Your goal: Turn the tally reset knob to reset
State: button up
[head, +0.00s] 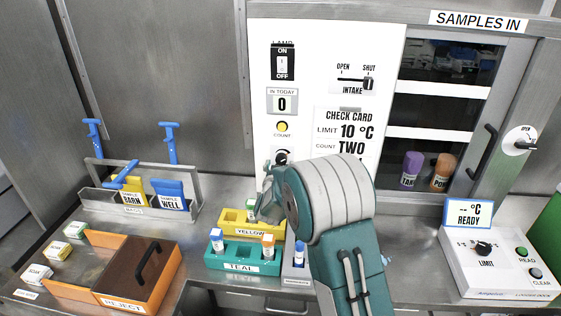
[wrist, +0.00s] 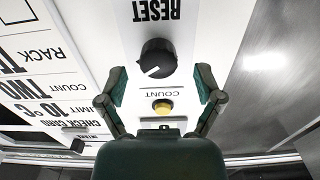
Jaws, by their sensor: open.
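The tally reset knob (wrist: 157,58) is a round black knob on the white panel, seen upside down in the wrist view. Its white pointer line slants toward the COUNT label, away from the word RESET (wrist: 156,10). In the head view the knob (head: 282,157) shows just under the yellow count button (head: 282,127), partly covered by my arm. My gripper (wrist: 160,82) is open, with one finger on each side near the knob. I cannot tell whether either finger touches it. In the head view my arm hides most of the gripper.
The yellow button (wrist: 163,106) lies between my fingers. The check card (head: 345,133) is beside the knob. Below the panel stand a yellow rack (head: 237,228), a teal rack (head: 225,262) with vials, and an orange reject box (head: 125,285).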

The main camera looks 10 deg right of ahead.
jog(key=shift+x, duration=1.15)
jog(key=shift+c, duration=0.4)
jog(key=c, duration=1.1)
jog(key=shift+m, duration=0.5)
jog(key=o, duration=1.2)
